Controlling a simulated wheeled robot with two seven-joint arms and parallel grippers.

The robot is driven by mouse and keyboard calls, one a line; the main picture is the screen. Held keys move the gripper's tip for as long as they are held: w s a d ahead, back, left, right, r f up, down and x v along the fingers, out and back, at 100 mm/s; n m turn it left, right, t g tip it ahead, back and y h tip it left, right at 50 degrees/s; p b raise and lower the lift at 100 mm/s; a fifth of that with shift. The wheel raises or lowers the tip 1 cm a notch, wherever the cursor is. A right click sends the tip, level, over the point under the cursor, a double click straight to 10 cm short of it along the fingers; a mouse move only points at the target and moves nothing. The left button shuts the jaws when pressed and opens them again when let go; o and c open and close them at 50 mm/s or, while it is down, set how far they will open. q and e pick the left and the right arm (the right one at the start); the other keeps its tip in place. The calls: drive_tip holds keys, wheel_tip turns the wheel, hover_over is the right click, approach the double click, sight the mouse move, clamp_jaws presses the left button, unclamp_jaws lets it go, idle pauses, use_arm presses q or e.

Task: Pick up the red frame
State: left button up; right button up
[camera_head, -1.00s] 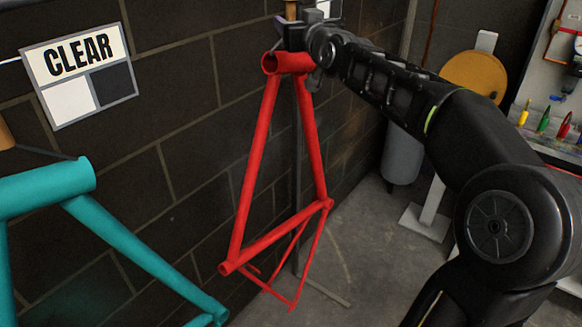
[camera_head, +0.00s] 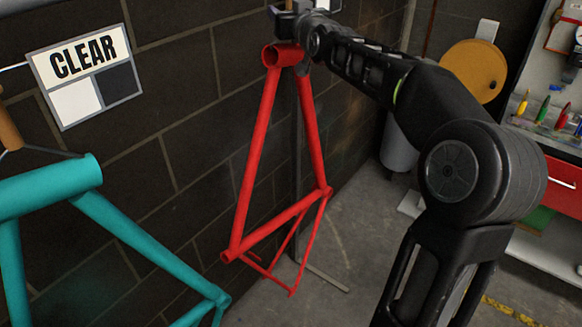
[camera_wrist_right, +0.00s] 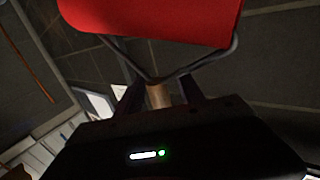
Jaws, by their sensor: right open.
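The red frame (camera_head: 268,165) hangs upright in front of the dark block wall, clear of the floor. My right gripper (camera_head: 290,8) is just above its top tube end, at the upper edge of the head view. In the right wrist view, the red tube (camera_wrist_right: 150,18) fills the top, with a dark bent wire below it. A wooden hanger piece (camera_wrist_right: 158,96) shows between the two open fingers of the right gripper (camera_wrist_right: 160,92). Whether the fingers touch it, I cannot tell. My left gripper is not in view.
A teal frame (camera_head: 140,240) hangs at the left, under a CLEAR sign (camera_head: 86,75) on the wall. A yellow disc (camera_head: 474,70) and a tool bench with a red drawer (camera_head: 562,186) stand at the right. Grey floor is open below the red frame.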

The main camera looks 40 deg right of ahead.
drive_tip(key=shift+c, duration=0.5)
clamp_jaws()
idle(0.8)
drive_tip(key=shift+r, duration=0.45)
drive_tip(key=shift+f, duration=0.1)
